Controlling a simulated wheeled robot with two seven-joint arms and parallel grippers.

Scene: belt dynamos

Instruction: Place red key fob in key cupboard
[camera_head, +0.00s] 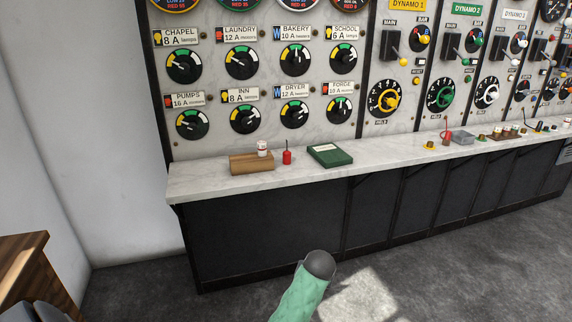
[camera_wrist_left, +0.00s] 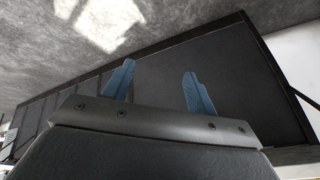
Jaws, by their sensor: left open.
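My left gripper (camera_wrist_left: 159,70) shows in the left wrist view, with two blue fingers spread apart and nothing between them. Beyond them are the dark panels under the counter and the grey floor. In the head view neither gripper shows, only a green link of one of my arms with a dark rounded end. I cannot make out a red key fob or a key cupboard in either view. A small upright red object (camera_head: 287,157) with a thin stem stands on the counter, but it does not look clearly like a fob.
The pale marble counter (camera_head: 215,190) runs along a switchboard of dials. On it are a brown wooden block (camera_head: 251,163), a small white jar (camera_head: 262,148), a green box (camera_head: 330,155) and several small items further right. A wooden piece of furniture (camera_head: 22,262) stands at the lower left.

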